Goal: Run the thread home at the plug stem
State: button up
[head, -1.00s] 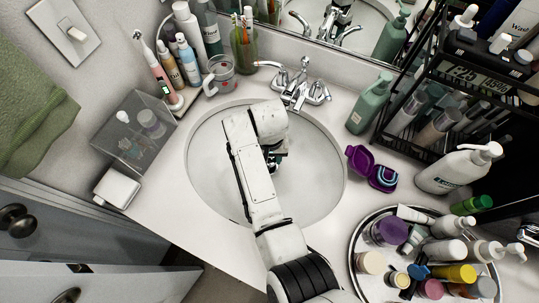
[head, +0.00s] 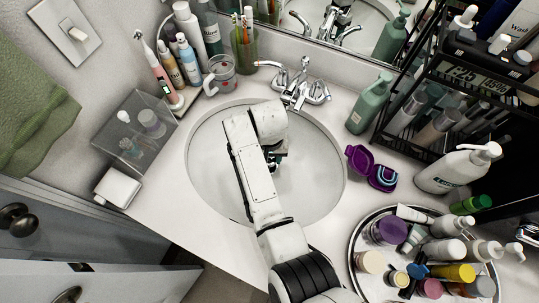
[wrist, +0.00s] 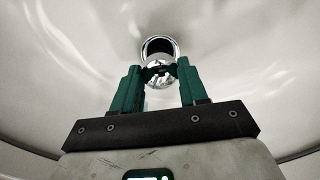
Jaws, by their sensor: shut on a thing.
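In the wrist view my gripper (wrist: 159,71) has two green fingers closed on a shiny chrome plug (wrist: 158,76). The plug sits between the fingertips, in front of the drain (wrist: 160,46), which shows as a dark opening with a bright metal rim. I cannot tell whether the plug touches the drain. Its stem and any thread are hidden. In the head view my arm reaches down into the white basin (head: 215,170), and my gripper (head: 276,158) shows only in part beside the arm. The plug and the drain are hidden there.
The chrome faucet (head: 300,88) stands behind the basin. A purple case (head: 360,158) lies open to the right. A round tray (head: 357,285) crowded with bottles and jars is at front right. A clear box (head: 135,140) and a cup (head: 220,75) stand left. The basin is otherwise clear.

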jog(key=shift+f+b, duration=0.65)
jog(key=shift+f, duration=0.55)
jog(key=o, duration=0.6)
jog(key=shift+r, duration=0.1)
jog(key=c, duration=0.5)
jog(key=m+p, duration=0.1)
jog(key=m, duration=0.4)
jog(key=shift+a, duration=0.1)
jog(key=shift+c, duration=0.3)
jog(key=shift+m, duration=0.8)
jog(key=m, duration=0.3)
jog(key=shift+w+m+p, duration=0.1)
jog(key=shift+m+p, duration=0.2)
jog(key=shift+m, duration=0.1)
